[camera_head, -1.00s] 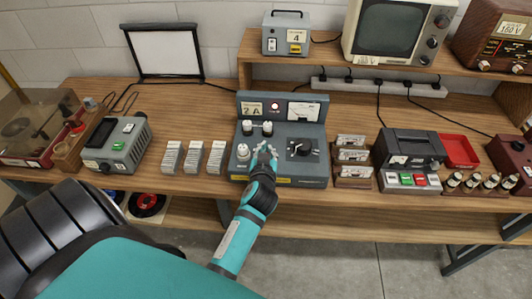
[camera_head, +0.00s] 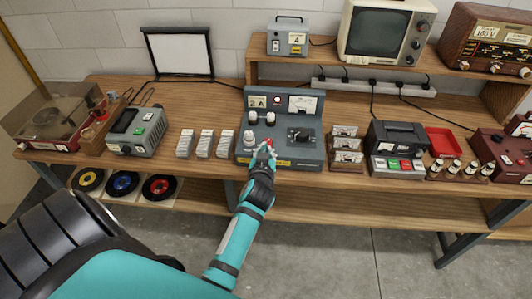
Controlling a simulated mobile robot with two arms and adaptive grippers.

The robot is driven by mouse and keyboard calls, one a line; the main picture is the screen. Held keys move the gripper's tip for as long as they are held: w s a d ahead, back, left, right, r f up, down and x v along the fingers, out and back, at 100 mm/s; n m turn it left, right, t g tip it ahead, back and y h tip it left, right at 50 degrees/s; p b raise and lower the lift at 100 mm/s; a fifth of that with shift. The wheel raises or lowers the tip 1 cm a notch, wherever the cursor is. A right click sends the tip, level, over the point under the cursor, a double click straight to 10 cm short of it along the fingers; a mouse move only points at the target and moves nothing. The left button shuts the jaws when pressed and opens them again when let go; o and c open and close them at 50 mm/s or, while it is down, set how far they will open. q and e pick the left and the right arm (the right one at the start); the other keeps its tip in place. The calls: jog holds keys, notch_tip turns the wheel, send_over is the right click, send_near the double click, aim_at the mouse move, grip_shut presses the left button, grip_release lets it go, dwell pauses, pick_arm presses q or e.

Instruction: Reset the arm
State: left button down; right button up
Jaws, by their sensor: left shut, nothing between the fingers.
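My left gripper (camera_head: 265,149) is shut and empty at the front of the grey control panel box (camera_head: 312,158), in front of its lower middle part. A small red spot shows right at the fingertips; I cannot tell whether they touch it. The box has a white knob (camera_head: 249,138) at the left, two more pale knobs (camera_head: 269,118) above, a black dial (camera_head: 299,135) at the right, and a lit lamp (camera_head: 277,100) and a meter (camera_head: 303,105) on its upright back. My right gripper is out of view.
Stacks of white cards (camera_head: 205,144) stand left of the box, and a grey device (camera_head: 136,132) is further left. Card holders (camera_head: 346,158), a black recorder (camera_head: 397,138), a red tray (camera_head: 444,141) and small bottles stand to the right. A shelf with a monitor (camera_head: 385,30) rises behind.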

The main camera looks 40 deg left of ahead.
pick_arm(q)
jog(key=s+d+f+m+g+h+b, duration=0.2)
jog(key=s+d+f, duration=0.25)
jog(key=f, duration=0.85)
jog(key=s+d+f+m+g+h+b, duration=0.1)
jog(key=s+d+f+m+h+b, duration=0.3)
jog(key=f, duration=0.8)
jog(key=s+d+f+g, duration=0.25)
jog(key=s+f, duration=0.35)
jog(key=f, duration=0.7)
jog(key=s+f+g+b, duration=0.1)
jog(key=s+f+g, duration=0.1)
jog(key=s+f, duration=0.4)
jog(key=s+f+m+g+b, duration=0.1)
jog(key=s+f, duration=0.6)
jog(key=s, duration=0.8)
jog(key=s+d+f+m+g+h+b, duration=0.1)
jog(key=s+f+g+b, duration=0.2)
jog(key=s+f, duration=0.3)
jog(key=s, duration=0.5)
jog(key=shift+f, duration=0.2)
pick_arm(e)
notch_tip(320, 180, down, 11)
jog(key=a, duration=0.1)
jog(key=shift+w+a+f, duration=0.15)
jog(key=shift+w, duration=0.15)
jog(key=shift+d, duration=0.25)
